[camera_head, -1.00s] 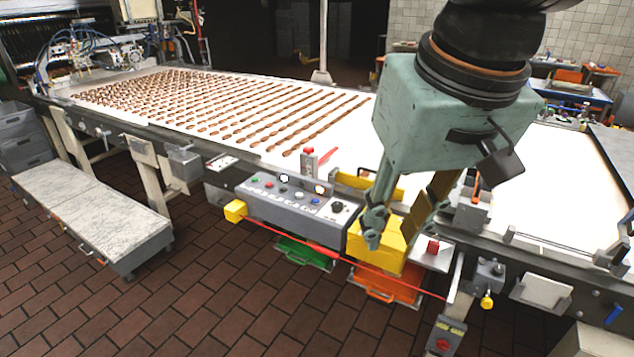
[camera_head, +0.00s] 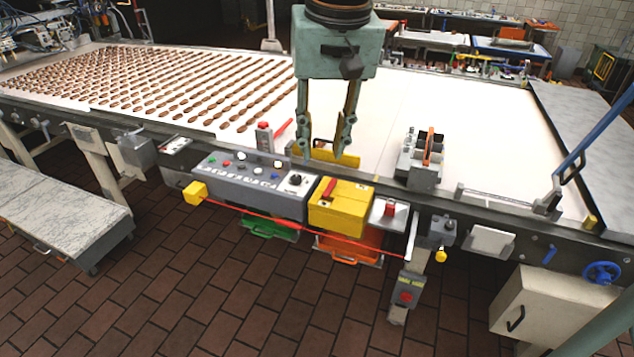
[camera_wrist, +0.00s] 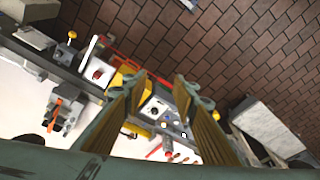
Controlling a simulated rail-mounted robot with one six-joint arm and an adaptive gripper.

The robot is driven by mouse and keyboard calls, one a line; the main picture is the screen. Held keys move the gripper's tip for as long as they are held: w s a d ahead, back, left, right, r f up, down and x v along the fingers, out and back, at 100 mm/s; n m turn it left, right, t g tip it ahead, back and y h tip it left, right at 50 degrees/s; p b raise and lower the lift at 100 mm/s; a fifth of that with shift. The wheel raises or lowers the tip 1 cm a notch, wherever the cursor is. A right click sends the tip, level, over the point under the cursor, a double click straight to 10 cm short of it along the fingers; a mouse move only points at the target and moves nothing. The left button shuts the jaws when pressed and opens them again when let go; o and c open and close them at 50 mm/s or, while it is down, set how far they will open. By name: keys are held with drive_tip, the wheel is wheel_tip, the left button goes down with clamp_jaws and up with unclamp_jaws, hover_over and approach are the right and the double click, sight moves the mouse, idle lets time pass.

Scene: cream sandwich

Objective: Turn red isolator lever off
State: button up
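A red lever (camera_head: 328,190) stands on top of a yellow box (camera_head: 340,212) on the front side of the conveyor, tilted slightly. My gripper (camera_head: 322,153) is open and empty, fingers pointing down. In the head view it appears just above and behind the box, apart from the lever. In the wrist view the open fingers (camera_wrist: 160,82) spread over the control panel, and the yellow box (camera_wrist: 124,74) is partly covered by one finger. I cannot make out the lever there.
A grey button panel (camera_head: 250,183) adjoins the box on the left, and a red button (camera_head: 390,208) sits on the right. A red cord (camera_head: 300,230) runs in front. A second red handle (camera_head: 283,128) and a tool block (camera_head: 422,155) stand on the belt edge behind.

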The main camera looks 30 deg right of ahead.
drive_tip(key=w+d+f+m+p, duration=0.2)
drive_tip(key=w+d+f, duration=0.15)
drive_tip(key=w, duration=0.65)
drive_tip(key=m+g+p, duration=0.2)
drive_tip(key=m+p, duration=0.2)
drive_tip(key=p, duration=0.3)
hover_over(328, 191)
wheel_tip(328, 191, down, 19)
drive_tip(key=shift+w, duration=0.1)
drive_tip(key=shift+f, duration=0.1)
drive_tip(key=shift+f+p, duration=0.5)
drive_tip(key=shift+f, duration=6.2)
clamp_jaws()
